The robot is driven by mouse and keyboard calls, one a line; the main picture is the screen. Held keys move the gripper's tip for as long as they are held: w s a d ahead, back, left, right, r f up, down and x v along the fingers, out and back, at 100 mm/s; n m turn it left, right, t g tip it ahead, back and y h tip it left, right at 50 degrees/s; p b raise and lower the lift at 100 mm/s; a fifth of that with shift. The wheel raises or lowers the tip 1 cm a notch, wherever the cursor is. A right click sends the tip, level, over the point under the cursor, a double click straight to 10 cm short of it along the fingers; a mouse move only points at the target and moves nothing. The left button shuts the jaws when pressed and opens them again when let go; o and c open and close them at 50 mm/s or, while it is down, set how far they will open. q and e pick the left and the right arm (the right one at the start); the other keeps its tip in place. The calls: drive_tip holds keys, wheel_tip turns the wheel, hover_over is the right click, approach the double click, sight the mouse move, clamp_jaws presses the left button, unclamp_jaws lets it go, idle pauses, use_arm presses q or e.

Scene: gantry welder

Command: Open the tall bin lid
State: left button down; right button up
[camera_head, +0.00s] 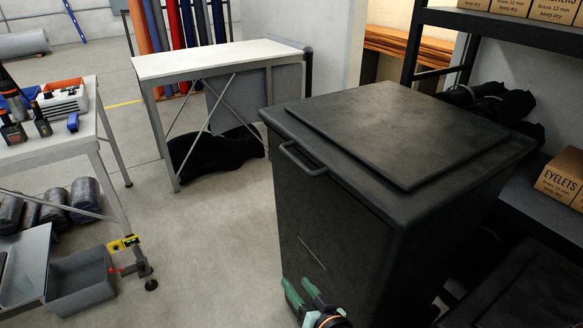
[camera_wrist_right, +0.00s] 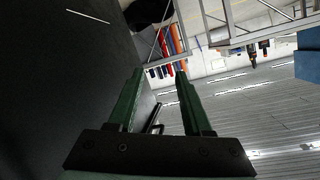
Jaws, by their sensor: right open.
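The tall bin (camera_head: 340,235) is black and stands at the right of the head view. Its lid (camera_head: 400,125) lies flat and shut on top. A bar handle (camera_head: 300,160) sticks out at the lid's front left edge. My right gripper (camera_head: 297,284) has green fingers and is at the bottom of the head view, in front of the bin and below the handle. In the right wrist view, the gripper (camera_wrist_right: 160,74) is open and empty, with the bin's dark wall (camera_wrist_right: 60,80) close on the left. A thin dark bar, probably the handle, shows between the fingers. My left gripper is out of view.
A white-topped table (camera_head: 215,60) stands behind the bin. A workbench (camera_head: 60,140) with tools and a grey crate (camera_head: 80,283) are at the left. A shelf with cardboard boxes (camera_head: 563,178) is close on the bin's right. The floor left of the bin is clear.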

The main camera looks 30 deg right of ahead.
drive_tip(key=w+d+r+m+t+h+b, duration=0.25)
drive_tip(key=w+r+m, duration=0.2)
drive_tip(key=r, duration=0.35)
drive_tip(key=m+t+h, duration=0.2)
drive_tip(key=m+t, duration=0.1)
drive_tip(key=m, duration=0.2)
approach(295, 157)
drive_tip(key=x, duration=0.3)
drive_tip(key=p+x, duration=0.1)
drive_tip(key=x, duration=0.4)
drive_tip(key=shift+w+f, duration=0.25)
drive_tip(key=shift+w, duration=0.15)
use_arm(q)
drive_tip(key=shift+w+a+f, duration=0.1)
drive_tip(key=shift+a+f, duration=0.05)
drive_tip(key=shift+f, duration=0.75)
use_arm(e)
drive_tip(key=shift+w+d+r, duration=0.1)
drive_tip(key=shift+w+d, duration=0.1)
drive_tip(key=shift+w, duration=0.35)
drive_tip(key=shift+c, duration=0.3)
clamp_jaws()
